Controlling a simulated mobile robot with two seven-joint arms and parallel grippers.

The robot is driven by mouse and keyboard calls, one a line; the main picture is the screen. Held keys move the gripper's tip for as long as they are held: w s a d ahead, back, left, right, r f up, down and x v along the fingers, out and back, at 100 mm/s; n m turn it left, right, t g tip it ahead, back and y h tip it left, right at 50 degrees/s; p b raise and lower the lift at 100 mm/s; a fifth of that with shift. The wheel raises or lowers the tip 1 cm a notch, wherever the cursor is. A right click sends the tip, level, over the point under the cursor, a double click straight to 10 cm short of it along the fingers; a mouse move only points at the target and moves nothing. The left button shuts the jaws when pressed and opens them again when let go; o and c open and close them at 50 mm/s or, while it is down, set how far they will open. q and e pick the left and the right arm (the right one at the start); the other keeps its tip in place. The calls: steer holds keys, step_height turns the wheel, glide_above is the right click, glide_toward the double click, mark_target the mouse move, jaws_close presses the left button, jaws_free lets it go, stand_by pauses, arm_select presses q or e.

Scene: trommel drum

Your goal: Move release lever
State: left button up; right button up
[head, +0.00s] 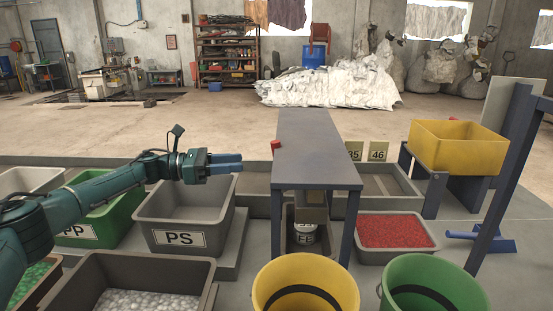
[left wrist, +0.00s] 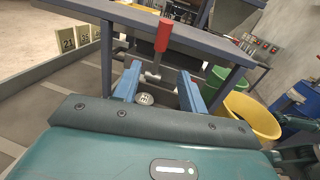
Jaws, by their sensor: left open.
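The release lever (left wrist: 163,36) has a red grip on a short grey rod at the near edge of a grey metal stand in the left wrist view. In the head view its red grip (head: 276,146) shows small at the left side of the stand (head: 317,150). My left gripper (head: 238,163) is open and empty, its blue fingers pointing right toward the stand, a little short of the lever. In the left wrist view the lever stands beyond and between the fingers (left wrist: 160,88), apart from both. My right gripper is not in view.
A grey PS bin (head: 184,213) lies below my left gripper. A green PP bin (head: 105,215), a yellow bucket (head: 305,270) and a green bucket (head: 432,275) stand around. A tray of red pellets (head: 395,232) and a raised yellow bin (head: 458,147) are at right.

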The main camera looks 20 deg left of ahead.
arm_select(q)
steer(key=p+x, duration=0.2)
steer(key=x, duration=0.9)
steer(key=shift+w+d, duration=0.1)
steer(key=shift+d, duration=0.1)
steer(key=shift+c, duration=0.2)
jaws_close()
